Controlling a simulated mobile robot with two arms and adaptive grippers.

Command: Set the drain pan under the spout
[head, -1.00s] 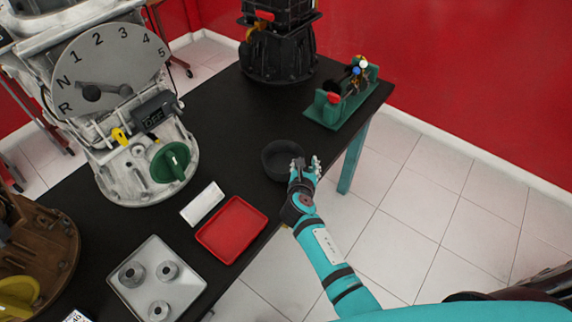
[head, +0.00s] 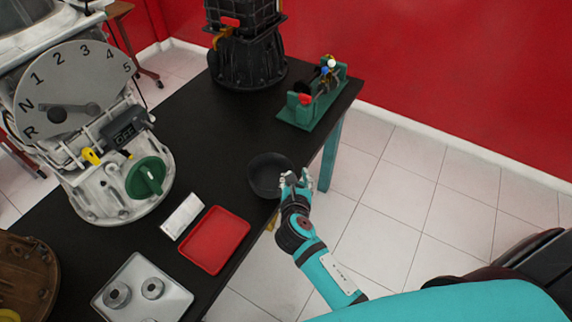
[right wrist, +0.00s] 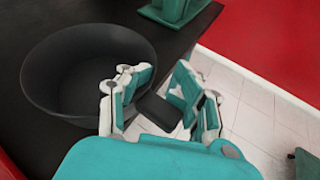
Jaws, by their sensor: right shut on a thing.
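The drain pan is a round, black, open bowl (head: 270,175) on the near right edge of the black table. It looks empty and fills the left of the right wrist view (right wrist: 85,75). My right gripper (head: 293,182) is at the pan's near right side, at the table edge. In the right wrist view its fingers (right wrist: 158,103) are shut around a dark block-like part beside the pan, which looks like its handle. The grey engine (head: 105,165) with a numbered dial, yellow lever and green knob stands at left. I cannot clearly make out a spout. My left gripper is out of view.
A red tray (head: 215,240), a white block (head: 183,215) and a grey plate (head: 142,290) with round parts lie left of the pan. A black engine (head: 246,50) and green stand (head: 318,100) are at the back. The table's middle is clear.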

